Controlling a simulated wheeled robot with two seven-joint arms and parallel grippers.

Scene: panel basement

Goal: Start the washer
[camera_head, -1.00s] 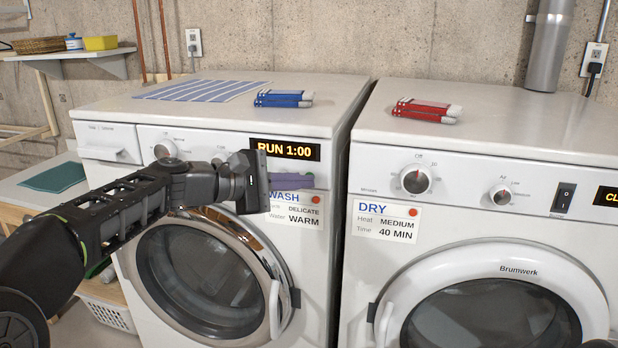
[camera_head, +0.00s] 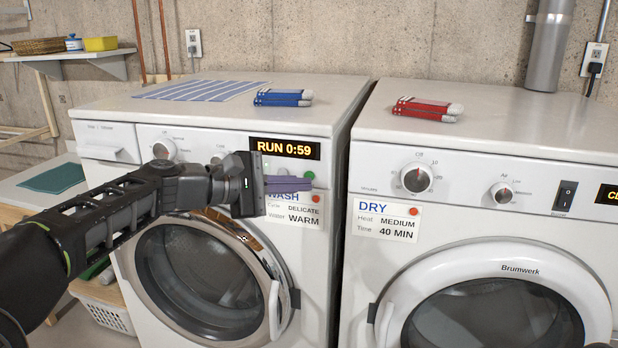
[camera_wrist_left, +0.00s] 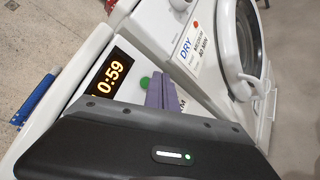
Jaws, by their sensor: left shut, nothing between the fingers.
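The white washer (camera_head: 112,158) stands at the left, its round door (camera_head: 200,275) shut. Its orange display (camera_head: 285,148) reads RUN 0:59; the left wrist view shows the display (camera_wrist_left: 110,79) with 0:59. A green button (camera_head: 309,177) sits below the display's right end and also shows in the left wrist view (camera_wrist_left: 144,83). A WASH card (camera_head: 300,215) reads delicate and warm. My left gripper (camera_head: 300,185) is shut and empty, its purple fingers in front of the panel just left of the button, apparently apart from it. My right gripper is out of view.
The white dryer (camera_head: 480,125) stands to the right with a DRY card (camera_head: 385,220). A striped cloth (camera_head: 205,91) and a blue folded item (camera_head: 283,97) lie on the washer. A red folded item (camera_head: 427,108) lies on the dryer. A white basket (camera_head: 105,313) is at lower left.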

